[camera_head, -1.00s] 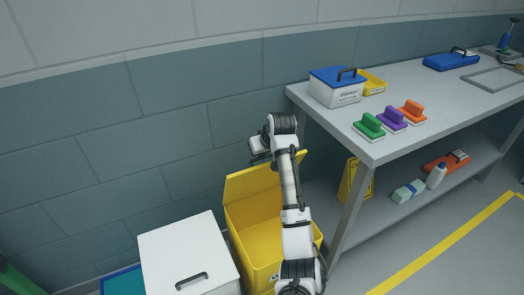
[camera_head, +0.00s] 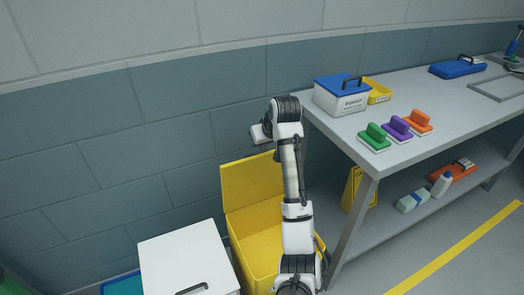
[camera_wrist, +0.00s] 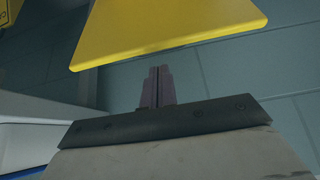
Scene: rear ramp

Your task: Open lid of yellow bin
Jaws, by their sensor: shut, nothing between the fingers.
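The yellow bin (camera_head: 257,252) stands against the wall, partly hidden behind my arm. Its yellow lid (camera_head: 248,184) is raised and leans up near the wall, so the inside of the bin shows. In the wrist view the lid's edge (camera_wrist: 165,30) is close ahead of the fingers with a small gap. My gripper (camera_wrist: 157,88) is shut and empty; its two fingers are together. In the head view my wrist is above the lid and the fingertips are not clearly seen.
A white bin (camera_head: 188,255) with a dark handle stands left of the yellow bin. A grey workbench (camera_head: 440,105) at right holds a blue-lidded box (camera_head: 342,97) and several brushes. A yellow floor sign (camera_head: 352,188) stands by the bench leg.

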